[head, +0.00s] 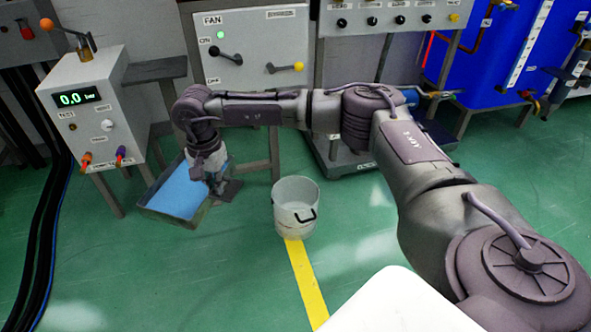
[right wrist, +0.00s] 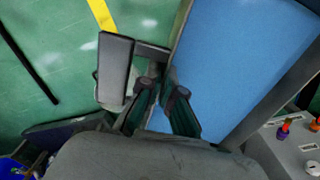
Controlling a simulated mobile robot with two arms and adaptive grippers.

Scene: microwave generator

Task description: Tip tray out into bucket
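The tray (head: 168,217) is a shallow grey box with a flat blue inside, left of centre in the head view. In the right wrist view its blue inside (right wrist: 240,60) fills the upper right, and a grey bracket (right wrist: 115,70) sticks out from its near side. My right gripper (right wrist: 163,90) has its fingers on either side of the tray's edge beside this bracket and looks shut on it. Whether the tray is clear of the floor is hard to tell. The bucket (head: 296,222), whitish with a dark handle, stands on the floor right of the tray. My left gripper is out of view.
A control box (head: 85,110) with a 0.0 display stands left of the tray. The fan panel (head: 250,50) and a grey bench are behind. A yellow floor stripe (head: 306,280) runs from the bucket towards me. Green floor between tray and bucket is clear.

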